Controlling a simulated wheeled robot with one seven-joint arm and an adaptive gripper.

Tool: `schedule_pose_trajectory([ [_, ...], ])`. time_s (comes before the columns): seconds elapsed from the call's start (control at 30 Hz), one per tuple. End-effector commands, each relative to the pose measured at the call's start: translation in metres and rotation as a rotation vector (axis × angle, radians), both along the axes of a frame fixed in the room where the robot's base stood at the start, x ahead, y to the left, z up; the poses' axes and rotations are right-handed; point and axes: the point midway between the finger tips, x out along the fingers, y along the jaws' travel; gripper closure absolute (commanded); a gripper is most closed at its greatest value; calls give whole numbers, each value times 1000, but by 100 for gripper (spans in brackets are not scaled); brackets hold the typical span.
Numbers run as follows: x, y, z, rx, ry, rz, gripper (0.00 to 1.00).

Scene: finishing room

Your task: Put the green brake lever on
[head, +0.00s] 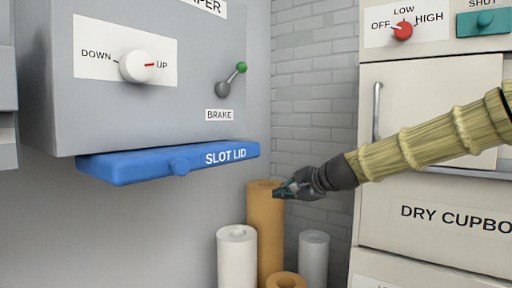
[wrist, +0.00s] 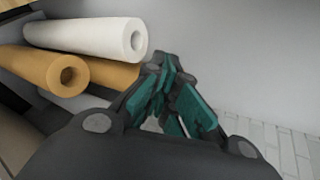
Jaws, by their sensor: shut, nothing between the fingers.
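The brake lever (head: 232,78) is a short grey stem with a green ball at its upper right end, set on a round grey pivot on the grey machine face. The white BRAKE label (head: 219,115) is just below it. The lever tilts up to the right. My gripper (head: 284,190) is shut and empty, below and to the right of the lever and well apart from it, in front of the tall tan roll. In the wrist view my gripper (wrist: 168,95) shows its teal finger pads with the tips together. The lever is not in the wrist view.
A blue slot lid (head: 140,164) juts out under the machine, left of my gripper. A white dial (head: 137,66) is left of the lever. Upright rolls (head: 237,262) stand below. The dry cupboard (head: 430,120) is on the right. Space before the lever is clear.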

Motion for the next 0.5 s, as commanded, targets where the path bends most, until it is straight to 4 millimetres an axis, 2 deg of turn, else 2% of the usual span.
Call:
schedule_pose_trajectory([
  [0.03,-3,0,53,60,-32,1,100],
  [0.1,-12,1,116,142,-63,11,100],
  [0.2,-29,0,194,243,-100,31,100],
  [0.3,-48,-2,253,319,-127,54,100],
  [0.33,-53,-2,267,336,-133,60,100],
  [0.4,-63,-3,291,369,-144,73,100],
  [0.5,-71,-4,312,395,-153,83,100],
])
